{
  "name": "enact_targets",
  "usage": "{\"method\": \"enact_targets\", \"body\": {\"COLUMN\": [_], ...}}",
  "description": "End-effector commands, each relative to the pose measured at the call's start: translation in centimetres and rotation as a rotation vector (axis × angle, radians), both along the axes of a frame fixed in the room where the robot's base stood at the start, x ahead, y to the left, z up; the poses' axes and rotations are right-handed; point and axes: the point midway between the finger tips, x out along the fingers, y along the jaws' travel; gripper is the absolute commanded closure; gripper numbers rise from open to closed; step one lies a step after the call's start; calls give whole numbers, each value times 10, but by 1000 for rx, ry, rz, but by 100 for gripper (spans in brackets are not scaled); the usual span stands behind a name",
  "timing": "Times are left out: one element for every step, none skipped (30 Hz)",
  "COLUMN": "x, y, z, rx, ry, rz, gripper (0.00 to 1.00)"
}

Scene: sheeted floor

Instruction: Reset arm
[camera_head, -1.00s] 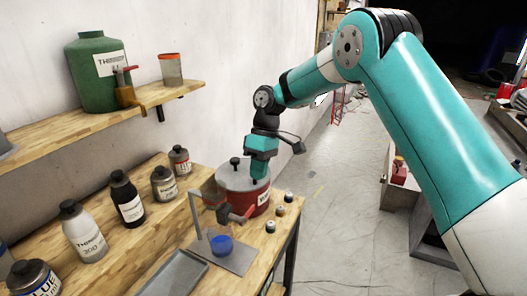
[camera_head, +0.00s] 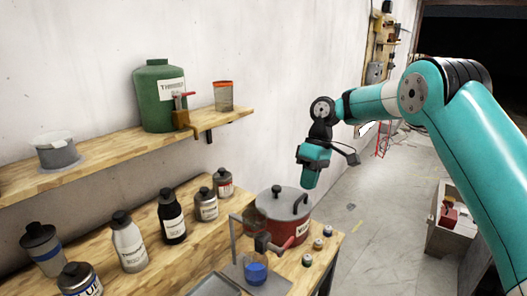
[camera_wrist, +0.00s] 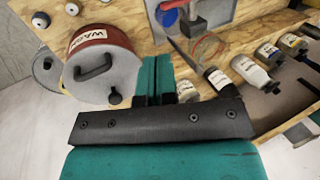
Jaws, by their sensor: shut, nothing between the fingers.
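My gripper (camera_head: 309,184) hangs from the teal arm above the right side of the red pot (camera_head: 304,229) and its grey lid, apart from it. Its two teal fingers are together, with nothing held between them. In the wrist view my gripper (camera_wrist: 154,72) shows its fingers side by side, and the red pot (camera_wrist: 92,37) lies to their left, with a white label and a black lid handle.
A stand with a blue cup (camera_head: 256,272) and several small jars (camera_head: 318,244) are by the pot. Several bottles (camera_head: 172,217) line the bench. A green jug (camera_head: 157,95) stands on the wall shelf. A crate (camera_head: 452,222) is on the floor at right, with open floor before it.

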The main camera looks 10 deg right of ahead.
Motion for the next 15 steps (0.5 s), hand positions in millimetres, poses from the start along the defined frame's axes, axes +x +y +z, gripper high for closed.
{"method": "enact_targets", "body": {"x": [-6, -12, -21, -30, -41, -57, -71, -85, -105, -120, -136, -158, -175, -192, -214], "y": [6, 10, 16, 22, 28, 36, 42, 47, 53, 57, 60, 64, 66, 67, 68], "z": [5, 9, 16, 21, 26, 34, 39, 43, 47, 50, 51, 52, 51, 50, 47], "rx": [5, 8, 12, 18, 21, 29, 33, 38, 44, 47, 51, 55, 58, 61, 64], "ry": [-8, -11, -17, -23, -28, -37, -46, -53, -65, -72, -82, -93, -103, -112, -125], "rz": [-2, -7, -16, -22, -31, -43, -55, -65, -77, -88, -98, -111, -121, -128, -140], "gripper": [100, 100, 100, 100, 100, 100, 100, 100, 100, 100, 100, 100, 100, 100, 100]}}
